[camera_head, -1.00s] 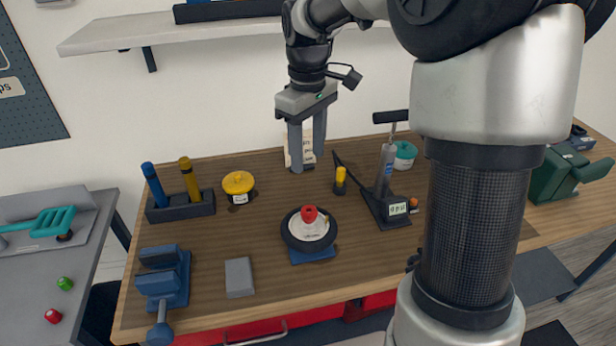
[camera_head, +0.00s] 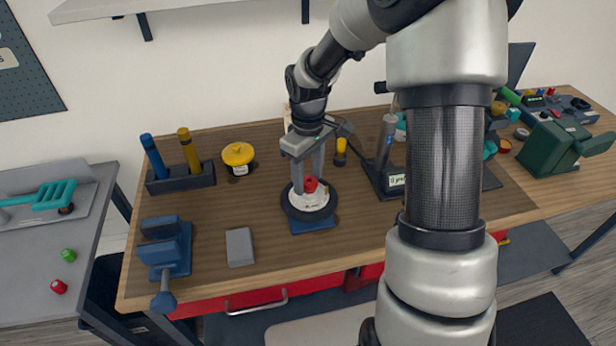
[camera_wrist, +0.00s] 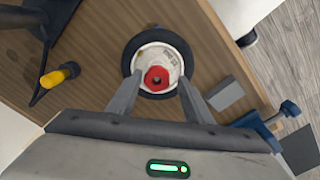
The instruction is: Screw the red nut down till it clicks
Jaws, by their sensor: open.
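The red nut (camera_head: 311,184) sits at the centre of a white wheel hub (camera_head: 309,203) with a black tyre (camera_head: 291,209). The wheel lies flat on a blue base (camera_head: 316,227) on the workbench. In the wrist view the red nut (camera_wrist: 156,79) shows as a ring with a hole in its middle. My gripper (camera_head: 308,187) is open, its two fingers pointing down over the wheel, one at each side of the nut. In the wrist view my gripper (camera_wrist: 158,103) has its fingers apart, with clear space between them and the nut. The fingertips' exact height is hard to judge.
A pump with a display (camera_head: 386,165) and a yellow-topped bottle (camera_head: 341,147) stand right of and behind the wheel. A yellow tin (camera_head: 238,157), a grey block (camera_head: 239,247) and a blue vise (camera_head: 165,250) are at left. The bench between them is clear.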

